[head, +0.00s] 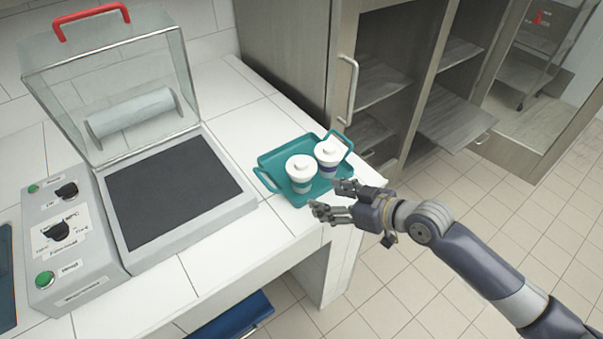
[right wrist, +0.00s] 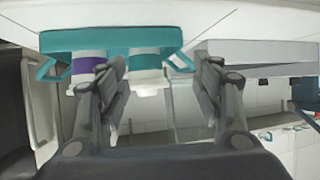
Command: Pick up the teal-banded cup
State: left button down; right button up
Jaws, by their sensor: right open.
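The teal-banded cup (head: 301,169) is white with a white lid and stands upright on a teal tray (head: 269,161) at the counter's right end. In the right wrist view, which is upside down, the teal-banded cup (right wrist: 146,73) appears between my finger lines, nearer the left finger. A purple-banded cup (head: 328,154) stands just right of it on the same tray; it also shows in the wrist view (right wrist: 87,68). My right gripper (head: 331,198) is open and empty, at the tray's near right side, apart from the cups. My left gripper is out of view.
A machine with a clear raised lid (head: 115,95) and a dark bed (head: 170,187) stands left of the tray. A cabinet (head: 385,85) with open shelves stands behind and right. The counter's edge drops to the floor beside the tray.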

aim_at(310, 181)
jog(key=shift+w+d+r+t, duration=0.15)
jog(key=shift+w+d+r, duration=0.15)
jog(key=shift+w, duration=0.3)
jog(key=shift+w+d+r+t, duration=0.2)
jog(key=shift+w+d, duration=0.15)
jog(key=shift+w, duration=0.2)
jog(key=x, duration=0.4)
jog(key=shift+w+a+p, duration=0.1)
jog(key=shift+w+p, duration=0.15)
jog(key=shift+p, duration=0.15)
jog(key=shift+w+a+f, duration=0.25)
jog(key=shift+w+a, duration=0.05)
jog(key=shift+a, duration=0.05)
jog(key=shift+w+a+f+p, duration=0.15)
jog(key=shift+w+a+p, duration=0.1)
jog(key=shift+a+p, duration=0.15)
jog(key=shift+p+x, duration=0.35)
jog(key=shift+x, duration=1.8)
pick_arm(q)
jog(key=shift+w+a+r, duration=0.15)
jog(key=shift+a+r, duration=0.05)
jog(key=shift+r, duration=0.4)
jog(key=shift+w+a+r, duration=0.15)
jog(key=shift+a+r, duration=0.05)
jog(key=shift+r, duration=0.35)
pick_arm(e)
jog(key=shift+s+f, duration=0.2)
jog(key=shift+d, duration=0.1)
